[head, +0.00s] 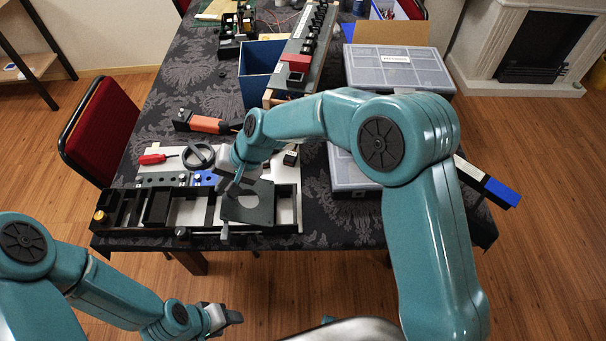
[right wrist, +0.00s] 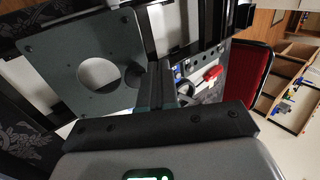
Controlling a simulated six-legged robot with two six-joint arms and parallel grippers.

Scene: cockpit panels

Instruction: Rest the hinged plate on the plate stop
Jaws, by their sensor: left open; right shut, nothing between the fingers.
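The hinged plate (head: 262,212) is a dark grey plate with a large round hole, at the right part of the black panel frame (head: 165,232) in the head view. In the right wrist view the plate (right wrist: 48,55) fills the upper left, beside my shut fingers. My right gripper (head: 234,188) is shut and empty at the plate's left edge; I cannot tell whether it touches. The plate looks tilted, but its exact angle is unclear. I cannot make out the plate stop with certainty. My left gripper (head: 232,317) is open and empty, in front of the table, away from the panel.
A blue bin (head: 255,82) and clear-lidded cases (head: 385,75) stand farther back. A red chair (head: 100,130) is at the left. My right arm covers part of the table.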

